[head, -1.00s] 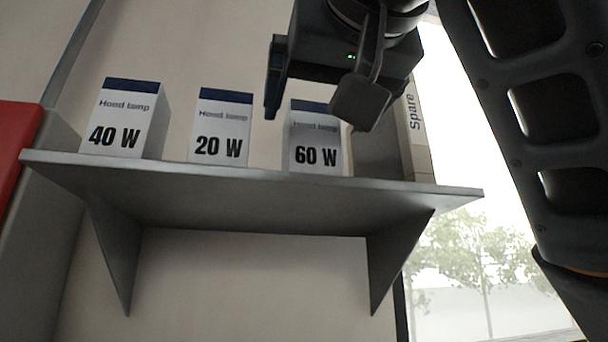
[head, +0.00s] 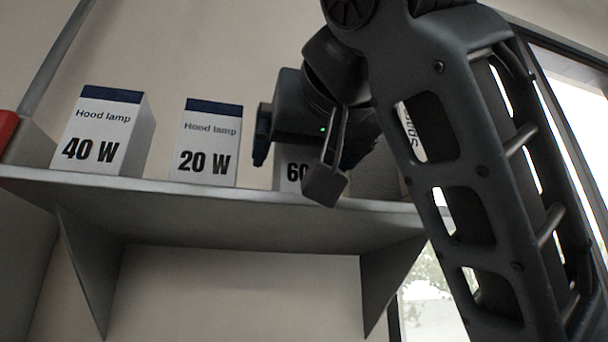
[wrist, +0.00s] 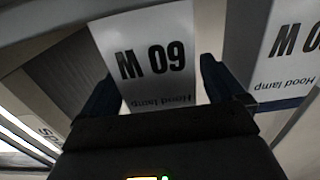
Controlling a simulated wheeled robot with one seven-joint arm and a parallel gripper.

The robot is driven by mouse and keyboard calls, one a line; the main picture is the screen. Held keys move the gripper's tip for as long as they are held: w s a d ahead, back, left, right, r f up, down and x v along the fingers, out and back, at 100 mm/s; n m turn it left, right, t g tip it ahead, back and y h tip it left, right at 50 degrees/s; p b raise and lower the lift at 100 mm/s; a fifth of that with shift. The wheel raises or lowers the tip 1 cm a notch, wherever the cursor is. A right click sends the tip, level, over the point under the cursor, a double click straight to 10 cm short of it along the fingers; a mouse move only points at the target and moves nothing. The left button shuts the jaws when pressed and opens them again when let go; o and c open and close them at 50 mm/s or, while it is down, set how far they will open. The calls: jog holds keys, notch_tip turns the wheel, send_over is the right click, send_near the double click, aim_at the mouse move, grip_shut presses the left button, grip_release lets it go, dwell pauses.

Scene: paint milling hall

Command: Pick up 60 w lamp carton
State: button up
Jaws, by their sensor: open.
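The 60 W lamp carton (head: 289,174) stands on the shelf (head: 200,194), a white box mostly hidden behind my gripper in the head view. In the wrist view the carton (wrist: 154,55) shows upside down, its "60 W" face lying between the two fingers. My gripper (head: 292,172) is open, with one finger on each side of the carton's front in the picture. In the wrist view my gripper (wrist: 158,92) has dark fingers left and right of the carton. Whether either finger touches it, I cannot tell.
The 20 W carton (head: 209,145) stands just left of the 60 W one, and the 40 W carton (head: 100,132) is farther left. A red object (head: 7,128) is at the far left.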

jog(key=shift+x, duration=1.35)
jog(key=shift+c, duration=0.3)
jog(key=c, duration=1)
jog(key=shift+r, duration=0.1)
